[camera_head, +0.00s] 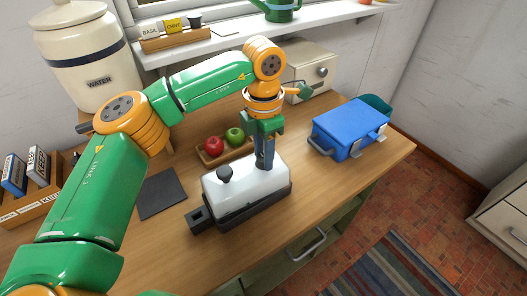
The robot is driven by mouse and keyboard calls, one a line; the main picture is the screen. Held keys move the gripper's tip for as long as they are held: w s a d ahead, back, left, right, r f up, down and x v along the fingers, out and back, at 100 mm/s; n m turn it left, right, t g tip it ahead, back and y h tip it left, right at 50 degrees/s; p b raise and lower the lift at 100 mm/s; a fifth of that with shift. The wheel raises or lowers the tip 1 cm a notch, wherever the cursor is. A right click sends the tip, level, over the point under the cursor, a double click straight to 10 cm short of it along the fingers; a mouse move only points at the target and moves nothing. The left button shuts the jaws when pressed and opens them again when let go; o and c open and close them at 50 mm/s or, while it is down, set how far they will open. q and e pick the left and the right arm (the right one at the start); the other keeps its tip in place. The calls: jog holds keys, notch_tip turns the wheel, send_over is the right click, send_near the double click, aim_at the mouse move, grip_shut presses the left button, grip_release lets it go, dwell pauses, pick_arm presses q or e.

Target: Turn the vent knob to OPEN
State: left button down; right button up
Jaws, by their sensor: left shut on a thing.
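A white-topped utility tub (238,200) with a dark base sits on the wooden worktop. My left gripper (264,163) points down at the right back part of the lid. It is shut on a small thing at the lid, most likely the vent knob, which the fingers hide. No OPEN marking can be read. A dark block (200,219) juts from the tub's left end. My right gripper is out of view.
A blue case (348,130) stands right of the tub. A wooden tray with a red apple (214,146) and a green apple (235,135) lies behind it. A dark mat (162,194) lies left. A white WATER crock (88,60) stands back left. The front right worktop is clear.

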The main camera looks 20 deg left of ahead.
pick_arm(q)
jog(key=shift+m, duration=0.4)
dwell(1.2)
jog(key=shift+c, duration=2.4)
grip_release()
